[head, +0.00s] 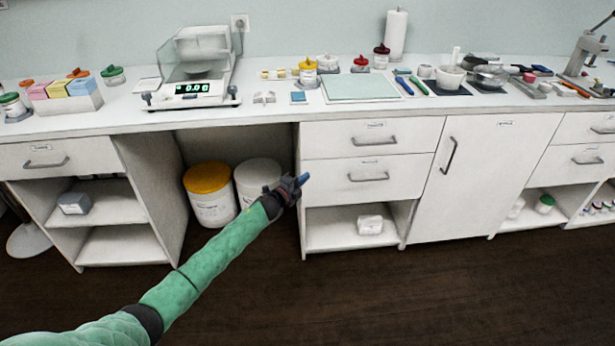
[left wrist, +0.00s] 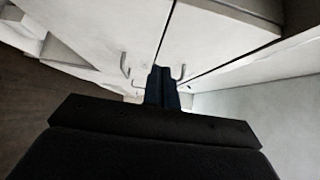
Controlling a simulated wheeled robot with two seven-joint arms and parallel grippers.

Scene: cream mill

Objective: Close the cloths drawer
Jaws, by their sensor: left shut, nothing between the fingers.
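Two white drawers, an upper one (head: 335,137) and a lower one (head: 325,178), sit in the middle cabinet; each has a grey bar handle and a small label too small to read. I cannot tell which is the cloths drawer. Both fronts look flush or nearly flush with the cabinet. My left gripper (head: 304,180) is shut and empty, beside the left edge of the lower drawer; whether it touches is unclear. In the left wrist view its dark fingers (left wrist: 162,88) point along white fronts with handles (left wrist: 182,73). My right gripper is out of view.
A yellow-lidded tub (head: 211,205) and a white tub (head: 257,180) stand under the counter behind my left arm. An open shelf (head: 335,238) holding a white pack lies below the drawers. A cupboard door (head: 484,180) is at the right. The floor in front is clear.

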